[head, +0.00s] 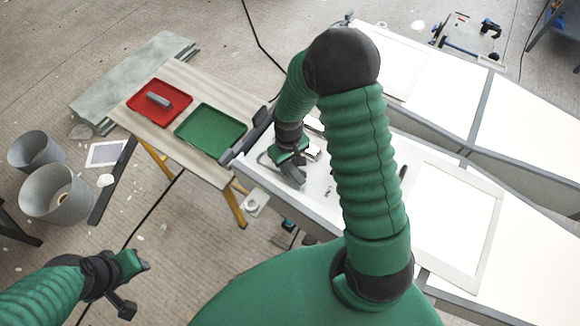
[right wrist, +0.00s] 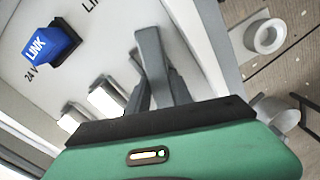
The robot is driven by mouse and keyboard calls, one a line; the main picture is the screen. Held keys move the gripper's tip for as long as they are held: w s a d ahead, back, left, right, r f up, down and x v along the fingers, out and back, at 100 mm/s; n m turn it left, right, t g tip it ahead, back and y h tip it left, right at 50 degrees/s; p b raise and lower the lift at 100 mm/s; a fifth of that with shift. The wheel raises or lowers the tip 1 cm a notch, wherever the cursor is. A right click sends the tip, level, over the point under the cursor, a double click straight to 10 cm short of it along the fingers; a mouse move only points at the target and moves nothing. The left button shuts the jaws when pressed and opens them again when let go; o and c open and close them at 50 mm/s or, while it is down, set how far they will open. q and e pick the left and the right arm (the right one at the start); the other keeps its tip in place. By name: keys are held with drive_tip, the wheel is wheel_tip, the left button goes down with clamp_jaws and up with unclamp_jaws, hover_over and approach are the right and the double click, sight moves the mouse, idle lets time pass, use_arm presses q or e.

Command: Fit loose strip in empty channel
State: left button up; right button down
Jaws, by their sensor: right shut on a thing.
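My right gripper (head: 293,172) is low over the white panel (head: 318,195), near its left end. In the right wrist view its fingers (right wrist: 158,98) are shut on a grey strip-like piece (right wrist: 150,50), which sticks out past the fingertips above the panel. I cannot tell whether the piece touches the panel. Two pale metallic blocks (right wrist: 106,97) sit on the panel beside the fingers. I cannot make out an empty channel; the gripper and arm hide part of the panel. My left gripper (head: 138,268) is low at the left, away from the panel, its jaws unclear.
A blue connector marked LINK (right wrist: 50,43) stands on the panel. A red tray (head: 133,105) holding a grey block (head: 158,99) and an empty green tray (head: 211,131) lie on a wooden bench. Grey buckets (head: 55,192) stand on the floor. A white ring (right wrist: 268,37) lies off the panel's edge.

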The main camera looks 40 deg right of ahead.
sight(290, 166)
drive_tip(key=shift+a, duration=0.35)
drive_tip(key=c, duration=1.6)
unclamp_jaws()
drive_tip(key=o, duration=0.5)
drive_tip(key=shift+d+f, duration=0.1)
drive_tip(key=shift+d, duration=0.25)
drive_tip(key=shift+c, duration=0.2)
drive_tip(key=shift+d, duration=0.3)
drive_tip(key=shift+a, duration=0.35)
drive_tip(key=shift+a+r, duration=0.1)
drive_tip(key=shift+r, duration=0.2)
wheel_tip(290, 166, up, 12)
drive_tip(key=f+b, duration=0.1)
drive_tip(key=s+a+t, duration=0.1)
drive_tip(key=s+a, duration=0.1)
drive_tip(key=s+a+f+b, duration=0.1)
drive_tip(key=s+a, duration=0.1)
drive_tip(key=a, duration=0.1)
drive_tip(key=s+a+t, duration=0.1)
drive_tip(key=s+a, duration=0.1)
drive_tip(key=s, duration=0.1)
drive_tip(key=shift+a+f+t, duration=0.15)
drive_tip(key=shift+a+t, duration=0.15)
drive_tip(key=shift+a, duration=0.1)
use_arm(q)
drive_tip(key=shift+s+x, duration=0.25)
drive_tip(key=shift+x, duration=0.85)
